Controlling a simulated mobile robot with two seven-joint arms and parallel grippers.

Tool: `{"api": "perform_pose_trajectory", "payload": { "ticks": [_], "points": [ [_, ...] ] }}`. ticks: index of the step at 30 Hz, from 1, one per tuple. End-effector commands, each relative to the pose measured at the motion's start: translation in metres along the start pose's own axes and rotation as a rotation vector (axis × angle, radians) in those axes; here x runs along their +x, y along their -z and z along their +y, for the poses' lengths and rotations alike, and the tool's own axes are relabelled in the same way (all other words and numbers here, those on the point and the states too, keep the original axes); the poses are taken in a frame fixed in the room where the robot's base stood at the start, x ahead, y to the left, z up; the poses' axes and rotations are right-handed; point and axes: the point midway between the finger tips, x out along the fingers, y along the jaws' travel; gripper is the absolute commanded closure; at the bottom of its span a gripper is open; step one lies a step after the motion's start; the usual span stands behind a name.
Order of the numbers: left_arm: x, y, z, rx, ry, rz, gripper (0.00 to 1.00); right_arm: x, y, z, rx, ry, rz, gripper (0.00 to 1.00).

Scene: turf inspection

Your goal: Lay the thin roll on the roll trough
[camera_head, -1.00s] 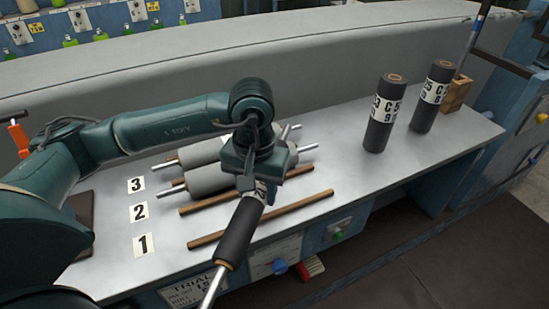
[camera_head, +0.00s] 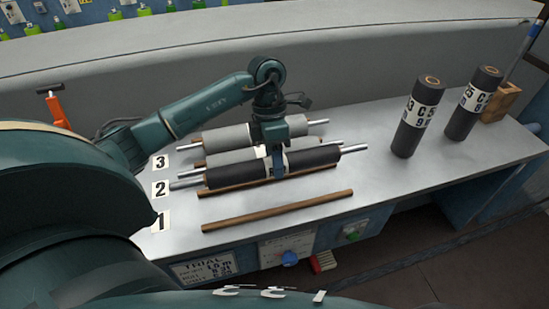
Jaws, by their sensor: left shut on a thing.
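The thin roll (camera_head: 229,174) is black with a pale band and silver shaft ends. My left gripper (camera_head: 277,168) is shut around its middle from above. The roll lies level and crosswise near label 2. Two brown wooden rails, which look like the roll trough, lie on the bench: a front rail (camera_head: 278,210) in plain view and a back rail (camera_head: 237,190) just under the roll's front edge, partly hidden by it. I cannot tell whether the roll touches the back rail. My right gripper is not in view.
Two grey rolls, a far one (camera_head: 225,138) and a nearer one (camera_head: 234,158), lie close behind the held roll. Two thick black rolls (camera_head: 411,135) (camera_head: 469,110) stand upright at the right, near a wooden block (camera_head: 502,102). The bench (camera_head: 375,200) is clear between.

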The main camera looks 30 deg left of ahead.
Motion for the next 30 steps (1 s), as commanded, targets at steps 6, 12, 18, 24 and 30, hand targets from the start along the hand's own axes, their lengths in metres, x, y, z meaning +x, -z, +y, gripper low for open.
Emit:
{"api": "perform_pose_trajectory", "payload": {
  "ticks": [6,12,18,24,30],
  "points": [
    [-0.001,0.0,0.0,-0.005,0.0,-0.005,0.98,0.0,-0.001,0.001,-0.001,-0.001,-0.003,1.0],
    [0.0,-0.001,0.001,-0.004,0.003,-0.004,0.98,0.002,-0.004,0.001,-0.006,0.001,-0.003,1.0],
    [0.016,-0.001,0.005,-0.003,0.004,-0.003,0.98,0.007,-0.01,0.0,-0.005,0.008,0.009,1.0],
    [0.034,-0.001,0.011,-0.003,0.004,-0.003,0.98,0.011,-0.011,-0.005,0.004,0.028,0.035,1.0],
    [0.052,-0.001,0.017,-0.003,0.004,-0.003,0.98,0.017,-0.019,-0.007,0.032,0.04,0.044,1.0]
  ]
}}
